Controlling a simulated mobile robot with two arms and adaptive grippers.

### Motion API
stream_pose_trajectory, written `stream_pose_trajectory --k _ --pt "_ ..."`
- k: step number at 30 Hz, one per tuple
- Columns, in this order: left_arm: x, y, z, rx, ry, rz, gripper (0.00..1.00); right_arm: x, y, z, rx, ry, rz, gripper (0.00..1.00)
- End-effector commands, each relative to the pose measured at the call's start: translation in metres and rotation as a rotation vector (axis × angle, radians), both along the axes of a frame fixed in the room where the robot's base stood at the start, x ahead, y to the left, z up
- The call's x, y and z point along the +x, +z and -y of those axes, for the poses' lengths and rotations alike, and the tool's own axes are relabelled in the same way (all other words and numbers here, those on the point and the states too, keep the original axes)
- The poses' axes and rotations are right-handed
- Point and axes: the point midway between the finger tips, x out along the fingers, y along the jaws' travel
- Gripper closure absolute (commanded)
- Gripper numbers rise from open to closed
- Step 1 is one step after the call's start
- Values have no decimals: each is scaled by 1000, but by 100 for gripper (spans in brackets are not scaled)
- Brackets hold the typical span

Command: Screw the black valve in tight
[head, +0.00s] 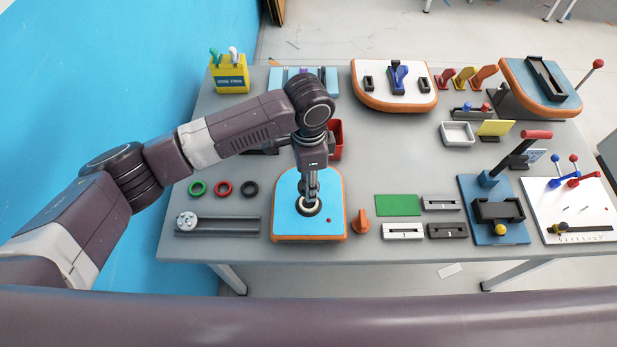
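A small blue board (288,216) with an orange edge lies near the front of the table. It has a round pale fitting (311,213) with a dark centre, and a small red dot to its right. My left gripper (311,203) points straight down over this fitting, with its fingertips at the dark centre. The black valve is not clearly visible apart from that dark centre; the fingers cover most of it. I cannot tell whether the fingers are closed on it. My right gripper is not in view.
Green, red and black rings (249,189) lie left of the board, behind a grey rail (230,226). An orange knob (361,222) stands close to its right. Beyond are a green pad (398,205) and a lever fixture (513,231). A red bin (336,140) stands behind the arm.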

Motion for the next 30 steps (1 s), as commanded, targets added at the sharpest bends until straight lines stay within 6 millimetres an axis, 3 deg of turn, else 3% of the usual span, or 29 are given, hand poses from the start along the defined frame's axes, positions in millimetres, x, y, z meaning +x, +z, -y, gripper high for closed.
stream_pose_trajectory --k 13,30 --pt "0 -44 0 1 -1 0 85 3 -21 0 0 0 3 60" --pt "0 -48 0 0 -1 0 85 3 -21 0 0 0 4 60"
